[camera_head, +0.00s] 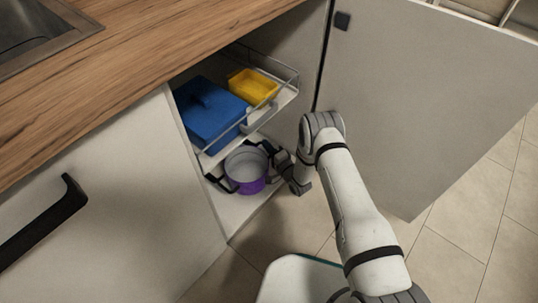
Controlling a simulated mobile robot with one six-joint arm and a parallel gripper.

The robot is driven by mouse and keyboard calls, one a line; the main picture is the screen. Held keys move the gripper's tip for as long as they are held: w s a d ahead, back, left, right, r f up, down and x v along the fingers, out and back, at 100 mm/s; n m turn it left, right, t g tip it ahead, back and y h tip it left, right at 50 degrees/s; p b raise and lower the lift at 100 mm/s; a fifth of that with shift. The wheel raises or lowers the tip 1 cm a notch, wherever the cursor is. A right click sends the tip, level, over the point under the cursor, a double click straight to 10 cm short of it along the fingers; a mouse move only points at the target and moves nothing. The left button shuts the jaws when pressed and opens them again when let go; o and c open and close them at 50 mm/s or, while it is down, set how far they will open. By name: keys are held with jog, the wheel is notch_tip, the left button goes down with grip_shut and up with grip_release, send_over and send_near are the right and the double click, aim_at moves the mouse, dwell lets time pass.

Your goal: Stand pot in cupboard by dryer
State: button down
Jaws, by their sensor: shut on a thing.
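The purple pot (251,184) with a pale grey inside stands upright in the lower part of the open cupboard (229,212), below a wire-railed shelf. It appears to be on or just above the cupboard floor; I cannot tell which. My gripper (274,165) reaches in from the right and is shut on the right side of the pot. The fingertips are partly hidden by the wrist and the shelf edge. A dark handle shows at the pot's left side. No dryer can be made out in view.
The railed shelf (212,160) above the pot holds a blue box (209,112) and a yellow container (253,86). The open cupboard door (430,95) stands right of my arm. The wooden worktop (130,65) overhangs the cupboard. Tiled floor (465,215) is clear at the right.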

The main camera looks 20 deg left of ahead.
jog(key=shift+f+b, duration=0.65)
jog(key=shift+f, duration=0.9)
jog(key=shift+f, duration=0.15)
jog(key=c, duration=1.5)
grip_release()
jog(key=p+v, duration=0.4)
jog(key=v, duration=0.8)
